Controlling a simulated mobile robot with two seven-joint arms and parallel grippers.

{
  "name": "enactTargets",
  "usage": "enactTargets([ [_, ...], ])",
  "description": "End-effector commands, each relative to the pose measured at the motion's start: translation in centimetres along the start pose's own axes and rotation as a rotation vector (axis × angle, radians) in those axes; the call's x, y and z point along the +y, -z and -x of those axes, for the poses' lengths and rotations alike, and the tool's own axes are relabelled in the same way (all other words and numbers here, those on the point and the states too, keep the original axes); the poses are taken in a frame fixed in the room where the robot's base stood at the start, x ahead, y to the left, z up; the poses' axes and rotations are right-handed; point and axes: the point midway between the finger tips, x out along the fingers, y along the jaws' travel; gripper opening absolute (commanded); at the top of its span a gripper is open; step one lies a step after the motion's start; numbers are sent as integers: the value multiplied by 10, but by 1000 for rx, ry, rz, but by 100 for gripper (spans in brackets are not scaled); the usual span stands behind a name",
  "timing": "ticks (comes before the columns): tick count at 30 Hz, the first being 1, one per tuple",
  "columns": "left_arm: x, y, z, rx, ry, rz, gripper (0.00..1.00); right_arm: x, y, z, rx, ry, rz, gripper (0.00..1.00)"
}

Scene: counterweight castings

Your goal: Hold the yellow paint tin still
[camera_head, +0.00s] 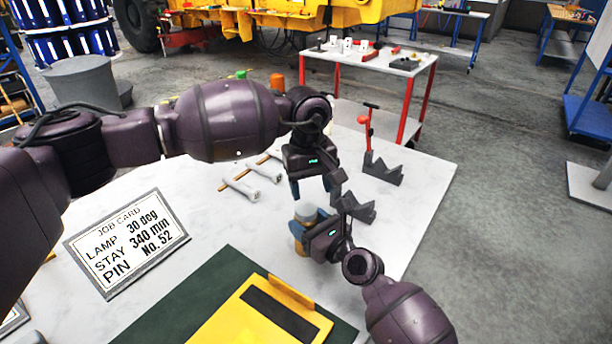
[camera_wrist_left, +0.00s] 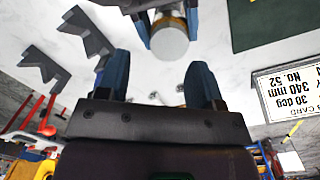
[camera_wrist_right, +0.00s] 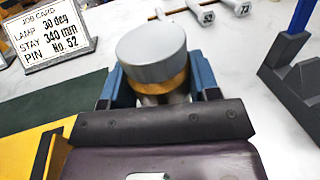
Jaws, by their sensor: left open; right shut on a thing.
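The yellow paint tin (camera_head: 306,212) stands near the middle of the white table, with a grey lid and a yellow band. My right gripper (camera_head: 311,226) is shut on its sides. In the right wrist view the tin (camera_wrist_right: 152,45) sits upright between the blue fingers, its lid above them. My left gripper (camera_head: 311,188) hangs above and just behind the tin, open, with nothing between its fingers. In the left wrist view the tin's lid (camera_wrist_left: 169,43) shows beyond the open fingers, apart from them. The tin's lower part is mostly hidden in the head view.
Two grey notched blocks (camera_head: 384,170) (camera_head: 360,210) stand right of the tin, with a red-handled upright (camera_head: 367,130) by the far one. White numbered pins (camera_head: 263,173) lie behind left. A job card (camera_head: 127,243), green mat (camera_head: 180,310) and yellow clipboard (camera_head: 235,322) occupy the front left.

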Motion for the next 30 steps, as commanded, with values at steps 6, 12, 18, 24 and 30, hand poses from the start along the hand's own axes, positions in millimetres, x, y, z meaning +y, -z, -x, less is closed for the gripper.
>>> enactTargets([
  [6, 0, 0, 4, 3, 1, 309, 61, 0, 0, 0, 0, 0, 0, 0],
  [12, 0, 1, 7, 7, 1, 594, 61, 0, 0, 0, 0, 0, 0, 0],
  [18, -1, 1, 11, 13, 2, 879, 61, 0, 0, 0, 0, 0, 0, 0],
  [24, -1, 2, 14, 21, 0, 1164, 61, 0, 0, 0, 0, 0, 0, 0],
  [30, -2, 3, 17, 32, -2, 1449, 61, 0, 0, 0, 0, 0, 0, 0],
])
